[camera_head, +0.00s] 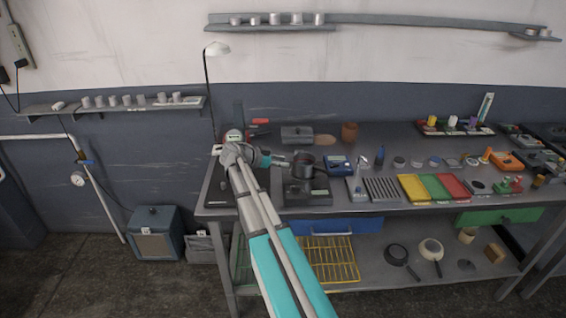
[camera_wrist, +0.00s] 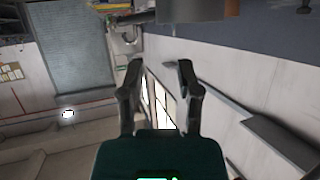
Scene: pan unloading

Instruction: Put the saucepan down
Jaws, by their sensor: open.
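The dark saucepan (camera_head: 304,167) stands upright on a dark flat appliance (camera_head: 307,195) at the left part of the workbench. My gripper (camera_head: 282,160) is just left of the saucepan, with its fingers pointing toward it. In the wrist view my gripper (camera_wrist: 160,72) is open, and nothing shows between its two fingers. A grey rounded shape (camera_wrist: 190,9) is cut off at the top of that view; I cannot tell whether it is the saucepan. The saucepan's handle cannot be made out, and whether a finger touches it is unclear.
The workbench (camera_head: 375,145) is crowded to the right: a blue device (camera_head: 340,165), a ribbed rack (camera_head: 382,190) and yellow, green and red trays (camera_head: 436,187). A grey box (camera_head: 297,134) and brown pot (camera_head: 349,132) stand behind.

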